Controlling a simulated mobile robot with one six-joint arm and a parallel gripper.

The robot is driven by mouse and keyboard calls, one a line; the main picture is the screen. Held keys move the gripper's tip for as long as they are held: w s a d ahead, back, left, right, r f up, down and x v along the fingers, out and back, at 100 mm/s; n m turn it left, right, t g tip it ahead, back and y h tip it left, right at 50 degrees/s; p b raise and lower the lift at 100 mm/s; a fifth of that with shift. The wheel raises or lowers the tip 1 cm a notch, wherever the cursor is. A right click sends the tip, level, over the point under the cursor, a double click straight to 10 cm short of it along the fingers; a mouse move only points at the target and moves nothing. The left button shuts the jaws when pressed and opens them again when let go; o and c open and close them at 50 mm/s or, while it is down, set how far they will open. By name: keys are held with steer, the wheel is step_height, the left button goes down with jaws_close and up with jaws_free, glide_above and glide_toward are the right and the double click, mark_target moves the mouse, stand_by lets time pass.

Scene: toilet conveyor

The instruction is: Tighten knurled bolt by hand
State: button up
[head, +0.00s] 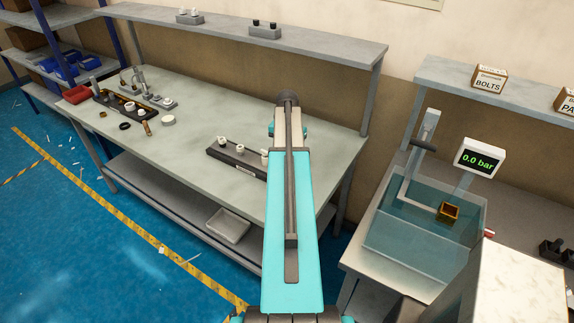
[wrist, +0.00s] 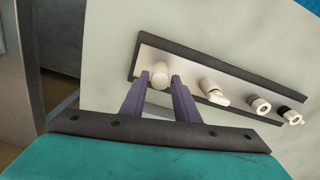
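A row of white knurled bolts stands on a long dark-edged fixture on the workbench. In the head view the fixture (head: 215,153) lies at the bench front, its right end hidden by my arm. In the wrist view the fixture (wrist: 238,90) runs from upper left to lower right. My gripper (wrist: 160,74) has its two purple-grey fingers apart, one on each side of the end white bolt (wrist: 160,76). Slim gaps seem to show beside the bolt. Other white fittings (wrist: 213,92) stand farther right. The gripper fingers are hidden in the head view.
A second fixture (head: 108,102), loose rings and a red bin (head: 76,94) lie on the bench's left part. A shelf (head: 330,49) runs behind. At right stand a water tank (head: 405,235) and a display (head: 479,157) reading 0.0 bar. The bench middle is clear.

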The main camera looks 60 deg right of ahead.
steer(key=shift+r, duration=0.15)
steer(key=shift+r+p, duration=0.65)
steer(key=shift+r, duration=0.75)
steer(key=o, duration=0.6)
steer(key=shift+c, duration=0.2)
steer(key=shift+r, duration=0.1)
steer(key=shift+r, duration=1.35)
steer(key=shift+r, duration=0.15)
